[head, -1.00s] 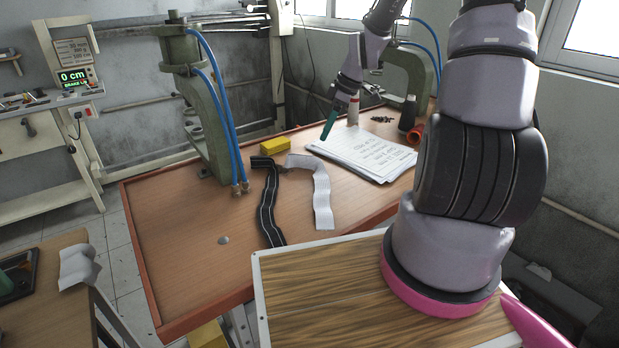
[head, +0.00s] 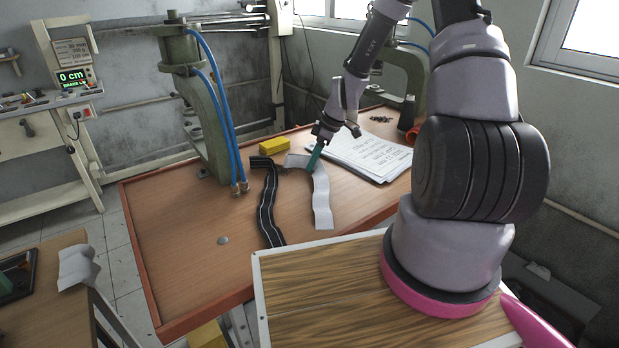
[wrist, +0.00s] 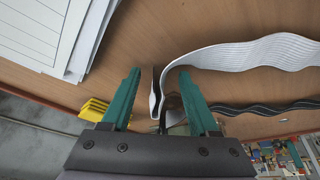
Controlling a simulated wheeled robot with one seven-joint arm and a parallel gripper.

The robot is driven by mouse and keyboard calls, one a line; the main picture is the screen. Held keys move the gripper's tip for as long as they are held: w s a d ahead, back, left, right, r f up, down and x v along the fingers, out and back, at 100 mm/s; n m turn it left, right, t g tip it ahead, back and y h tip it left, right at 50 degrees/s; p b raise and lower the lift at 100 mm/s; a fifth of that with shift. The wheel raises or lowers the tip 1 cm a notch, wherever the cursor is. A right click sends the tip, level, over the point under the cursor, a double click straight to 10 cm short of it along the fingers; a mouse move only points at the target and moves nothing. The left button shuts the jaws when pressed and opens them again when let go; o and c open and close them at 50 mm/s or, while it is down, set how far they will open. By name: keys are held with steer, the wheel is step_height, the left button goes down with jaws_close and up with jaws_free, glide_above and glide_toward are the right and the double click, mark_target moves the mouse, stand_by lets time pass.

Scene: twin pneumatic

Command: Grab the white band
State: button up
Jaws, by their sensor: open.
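The white band (head: 322,205) lies on the wooden table in the head view, with a bent end near the yellow block. In the wrist view the white band (wrist: 250,54) runs wavy from the right and curves down to an end between my fingers. My gripper (head: 313,160) is over the band's far end. Its green fingers are open in the wrist view (wrist: 159,73), one on each side of the band's end, with nothing clamped. Whether a finger touches the band I cannot tell.
A black band (head: 268,205) lies left of the white one. A yellow block (head: 273,145) and a stack of papers (head: 365,155) are close by. A green press frame with blue hoses (head: 210,110) stands at the left. The table's left front is mostly clear.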

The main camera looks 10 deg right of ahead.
jaws_close()
